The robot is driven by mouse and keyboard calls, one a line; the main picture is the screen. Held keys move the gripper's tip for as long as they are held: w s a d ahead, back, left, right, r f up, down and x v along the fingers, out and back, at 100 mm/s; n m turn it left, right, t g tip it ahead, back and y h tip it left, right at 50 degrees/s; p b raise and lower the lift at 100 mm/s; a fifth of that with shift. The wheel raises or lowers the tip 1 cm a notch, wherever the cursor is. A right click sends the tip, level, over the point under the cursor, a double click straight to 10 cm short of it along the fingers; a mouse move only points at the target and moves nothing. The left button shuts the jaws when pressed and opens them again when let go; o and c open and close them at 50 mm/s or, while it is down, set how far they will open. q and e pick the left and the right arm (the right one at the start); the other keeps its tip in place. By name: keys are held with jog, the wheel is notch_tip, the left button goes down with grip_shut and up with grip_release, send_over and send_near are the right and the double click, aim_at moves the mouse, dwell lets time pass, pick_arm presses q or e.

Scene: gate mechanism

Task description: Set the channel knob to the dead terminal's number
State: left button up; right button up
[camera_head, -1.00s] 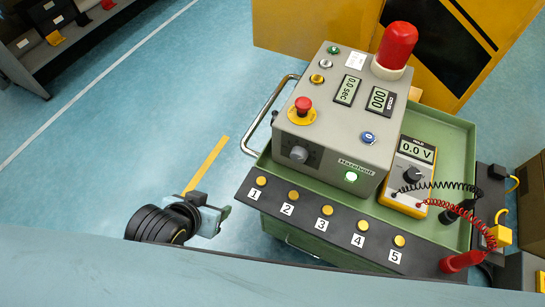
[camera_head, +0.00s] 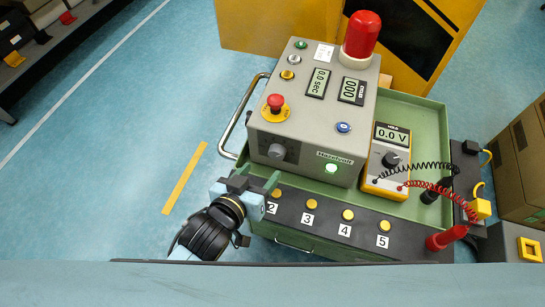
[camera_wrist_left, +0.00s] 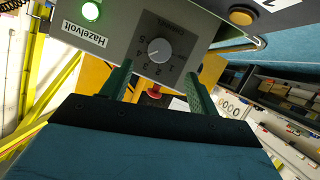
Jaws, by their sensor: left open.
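The channel knob (camera_head: 277,151) is a grey dial on the front of the grey Hazelvolt box (camera_head: 318,115). In the left wrist view the knob (camera_wrist_left: 159,49) has a printed scale around it; its exact setting is too small to read. My left gripper (camera_head: 259,176) is open and empty, just in front of and below the knob. In the wrist view its green fingers stand either side of the knob's line, apart from it. Brass terminals (camera_head: 348,214) numbered 2 to 5 show on the black strip; terminal 1 is hidden behind my gripper. My right gripper is out of view.
A yellow multimeter (camera_head: 387,160) reading 0.0 V lies in the green cart tray (camera_head: 427,115). Its red probe (camera_head: 445,238) and black probe (camera_head: 431,194) are at the right. A red emergency button (camera_head: 275,103) and red lamp (camera_head: 361,36) top the box. A handle (camera_head: 238,115) projects left.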

aim_at(275, 155)
pick_arm(q)
jog(key=b+x, duration=0.1)
jog(key=x, duration=0.6)
jog(key=shift+w+d+f, duration=0.15)
jog(key=shift+w, duration=0.2)
jog(key=shift+c, duration=0.2)
